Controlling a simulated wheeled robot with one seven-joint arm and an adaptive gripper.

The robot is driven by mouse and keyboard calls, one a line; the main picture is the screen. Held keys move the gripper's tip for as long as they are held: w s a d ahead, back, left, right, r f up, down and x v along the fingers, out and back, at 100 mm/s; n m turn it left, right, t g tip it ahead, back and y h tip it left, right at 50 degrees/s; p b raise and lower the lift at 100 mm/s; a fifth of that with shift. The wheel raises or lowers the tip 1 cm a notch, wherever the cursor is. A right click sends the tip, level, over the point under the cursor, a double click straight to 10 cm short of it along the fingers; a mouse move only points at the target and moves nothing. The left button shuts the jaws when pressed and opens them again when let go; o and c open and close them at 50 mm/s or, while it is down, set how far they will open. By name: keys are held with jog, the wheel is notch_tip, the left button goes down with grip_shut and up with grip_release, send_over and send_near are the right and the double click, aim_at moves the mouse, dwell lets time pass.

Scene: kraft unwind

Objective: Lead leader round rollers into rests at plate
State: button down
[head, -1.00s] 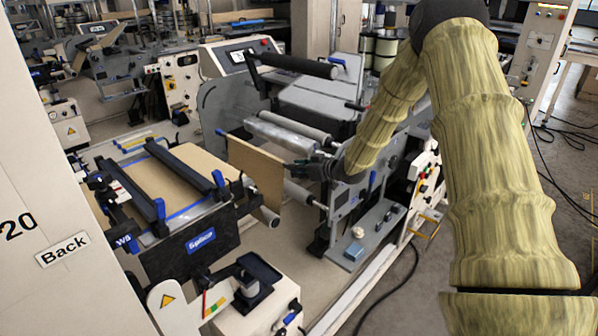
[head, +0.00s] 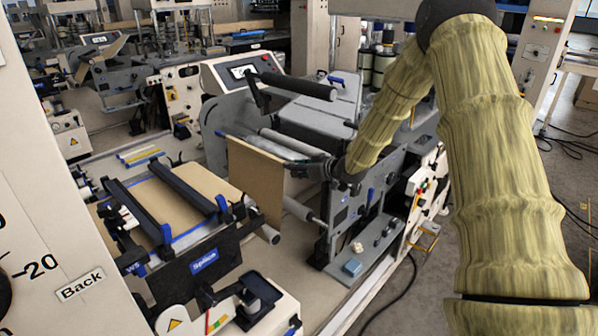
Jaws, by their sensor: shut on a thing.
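The leader (head: 255,187) is a brown kraft sheet that hangs upright in the middle of the view. My gripper (head: 296,169) is dark and small at the sheet's right edge, shut on the leader; the fingertips are hard to make out. Grey rollers (head: 284,143) lie behind and above the sheet, and a lower roller (head: 298,209) shows to its right. The splice plate (head: 168,198) carries brown kraft, with blue tape along its front and two black bars across it. The sheet hides part of the rollers. I cannot tell which surface is the rests.
A machine side plate (head: 352,213) with blue levers stands close below my arm. A black roller (head: 298,85) on an arm juts out above. A cream cabinet (head: 40,215) fills the left edge. Open floor (head: 440,285) lies at the lower right.

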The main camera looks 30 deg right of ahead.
jog(key=shift+r+p, duration=1.75)
jog(key=shift+r, duration=1.1)
jog(key=r+p, duration=0.2)
jog(key=d+r+p, duration=0.1)
jog(key=r+p, duration=0.1)
jog(key=r, duration=0.1)
jog(key=shift+w, duration=0.2)
jog(key=w+d, duration=0.4)
jog(key=d, duration=0.8)
jog(key=w+d, duration=0.5)
jog(key=d, duration=0.7)
jog(key=shift+d, duration=0.25)
jog(key=shift+s+f, duration=0.1)
